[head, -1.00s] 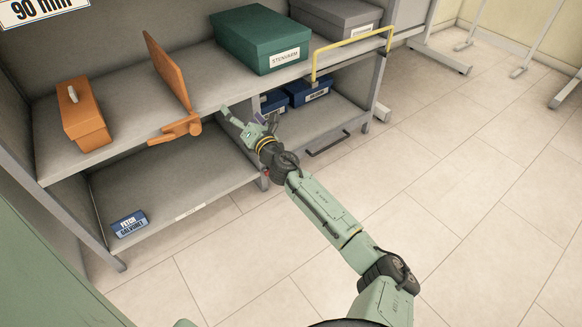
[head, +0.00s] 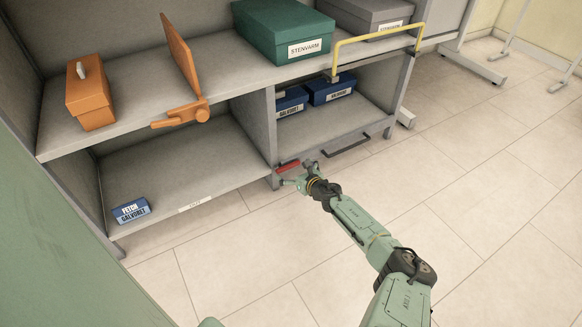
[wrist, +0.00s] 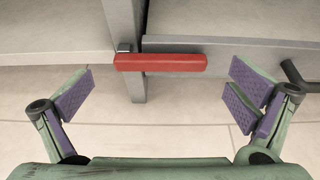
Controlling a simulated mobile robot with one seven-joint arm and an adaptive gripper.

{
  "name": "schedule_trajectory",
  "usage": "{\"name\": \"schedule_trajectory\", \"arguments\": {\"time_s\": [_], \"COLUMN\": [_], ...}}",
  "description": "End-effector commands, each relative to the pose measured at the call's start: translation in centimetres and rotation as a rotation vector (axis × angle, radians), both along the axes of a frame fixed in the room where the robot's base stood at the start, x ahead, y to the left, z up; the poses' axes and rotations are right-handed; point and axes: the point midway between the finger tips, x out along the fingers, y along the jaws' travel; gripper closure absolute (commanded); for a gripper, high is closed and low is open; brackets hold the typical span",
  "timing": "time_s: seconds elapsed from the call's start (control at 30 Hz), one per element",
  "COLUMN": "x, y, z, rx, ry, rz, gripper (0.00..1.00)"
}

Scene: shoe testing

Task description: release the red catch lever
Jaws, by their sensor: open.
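The red catch lever (wrist: 160,62) is a red bar on a dark pivot at the shelf's middle post. It lies level across the post's front, reaching to the right in the wrist view. In the head view the lever (head: 288,165) shows at the foot of the post, just beyond my gripper. My gripper (wrist: 162,92) is open, with its purple-padded fingers wide apart on either side of the lever. Nothing is between the pads, and the fingers look clear of the lever. The gripper (head: 292,180) is low in front of the shelf in the head view.
A dark handle (head: 346,146) is on the lower right shelf's front edge. A yellow rail (head: 375,37) stands above it. Blue boxes (head: 331,88) lie on the right lower shelf, and another blue box (head: 131,210) on the left. An orange lever (head: 183,115) juts from the upper shelf.

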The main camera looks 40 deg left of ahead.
Motion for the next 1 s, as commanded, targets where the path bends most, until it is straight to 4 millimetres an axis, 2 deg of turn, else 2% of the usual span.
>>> {"name": "schedule_trajectory", "arguments": {"time_s": [0.03,0.2,0.57,1.0], "x": [0.2,0.8,1.0,0.9], "y": [0.7,1.9,2.3,2.2], "z": [-0.7,-1.0,-0.9,-0.9], "rx": [-0.001,0.0,0.001,0.001], "ry": [-0.001,-0.001,0.0,0.001], "rz": [0.002,0.0,-0.001,-0.002], "gripper": [0.0,0.0,0.01,0.3]}}
